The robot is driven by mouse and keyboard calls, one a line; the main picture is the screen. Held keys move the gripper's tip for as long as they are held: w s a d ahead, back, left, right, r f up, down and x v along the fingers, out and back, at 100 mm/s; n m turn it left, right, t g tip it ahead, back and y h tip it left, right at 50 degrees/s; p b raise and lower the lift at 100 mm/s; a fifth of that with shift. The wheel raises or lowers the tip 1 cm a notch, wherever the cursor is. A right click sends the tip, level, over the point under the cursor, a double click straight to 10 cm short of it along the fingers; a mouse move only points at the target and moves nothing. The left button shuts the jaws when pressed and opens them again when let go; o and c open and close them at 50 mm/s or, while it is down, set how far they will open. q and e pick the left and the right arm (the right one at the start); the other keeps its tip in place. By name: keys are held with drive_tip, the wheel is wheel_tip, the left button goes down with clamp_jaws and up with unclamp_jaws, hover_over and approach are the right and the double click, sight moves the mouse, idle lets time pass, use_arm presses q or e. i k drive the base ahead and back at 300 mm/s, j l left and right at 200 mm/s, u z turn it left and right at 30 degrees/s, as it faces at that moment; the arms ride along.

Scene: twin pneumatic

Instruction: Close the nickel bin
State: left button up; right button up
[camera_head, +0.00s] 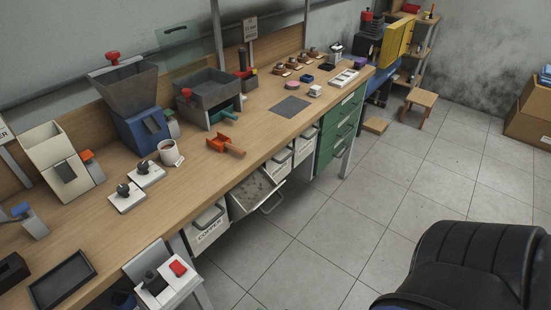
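Several light bins hang under the workbench front. One bin (236,205) stands pulled out and tilted, its inside showing with small grey bits and its handle (273,203) reaching over the floor. No nickel label is readable on it, so I cannot tell from the lettering that it is the nickel bin. To its left a bin labelled COPPER (207,235) sits under the bench. To its right two more bins (281,161) (305,146) with handles sit under the bench edge. Neither of my grippers is in view.
The long wooden workbench (255,118) carries a blue hopper machine (140,130), a grey tray machine (208,98) and an orange scoop (220,143). Green drawers (340,128) stand right of the bins. A black chair (465,260) stands at lower right. The tiled floor (330,225) between is clear.

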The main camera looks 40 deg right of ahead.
sight(246, 196)
drive_tip(key=k+l, duration=0.15)
drive_tip(key=l, duration=0.2)
drive_tip(key=k+l+z, duration=0.1)
drive_tip(key=l, duration=0.2)
drive_tip(key=k+l, duration=0.15)
drive_tip(key=l, duration=0.2)
drive_tip(key=k+l, duration=0.1)
drive_tip(key=l, duration=0.25)
drive_tip(key=k+l+z, duration=0.1)
drive_tip(key=l, duration=0.25)
